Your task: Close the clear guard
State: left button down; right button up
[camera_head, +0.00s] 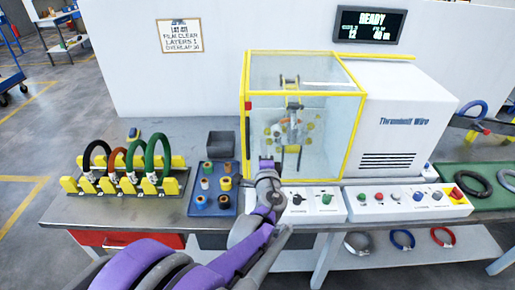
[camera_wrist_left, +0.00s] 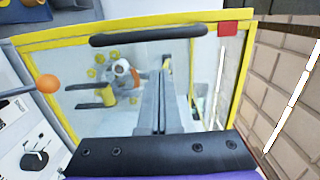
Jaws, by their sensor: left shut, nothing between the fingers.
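The clear guard (camera_head: 345,140) is a see-through box panel with a yellow frame on the front of the white wrapping machine. It looks lowered over the work space, but I cannot tell whether it is fully closed. In the left wrist view the guard's yellow frame (camera_wrist_left: 238,75) surrounds the clear pane, with a black bar handle (camera_wrist_left: 150,36) across its top and a red block at a corner. My left gripper (camera_head: 266,162) is shut and empty at the guard's lower left front. Its fingers (camera_wrist_left: 166,65) point toward the pane; contact cannot be told. My right gripper is out of view.
The white machine (camera_head: 400,115) stands right of the guard, with control panels (camera_head: 405,201) in front. A blue tray of tape rolls (camera_head: 223,208) and a rack of coils (camera_head: 125,180) are on the left.

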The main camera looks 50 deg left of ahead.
pick_arm(q)
jog(key=v, duration=1)
jog(key=shift+w+d, duration=0.25)
jog(key=shift+d, duration=0.05)
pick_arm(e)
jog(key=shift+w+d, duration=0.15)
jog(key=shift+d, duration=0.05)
pick_arm(q)
jog(key=shift+s, duration=0.1)
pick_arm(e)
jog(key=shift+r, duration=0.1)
pick_arm(q)
jog(key=s+d+f+n+g+h, duration=0.3)
jog(key=d+f+n+h, duration=0.25)
jog(key=d+f, duration=0.3)
jog(key=s+d+f+h, duration=0.1)
jog(key=d+f+h, duration=0.1)
jog(key=d, duration=0.3)
jog(key=s+d+f+n+g+h, duration=0.1)
jog(key=s+d+f+h, duration=0.1)
jog(key=d+h, duration=0.2)
jog(key=s+d+f+h, duration=0.1)
jog(key=d+f+h, duration=0.1)
jog(key=d, duration=0.5)
jog(key=shift+s+d+g+h, duration=0.2)
jog(key=shift+s+g+h, duration=0.15)
jog(key=shift+h, duration=0.3)
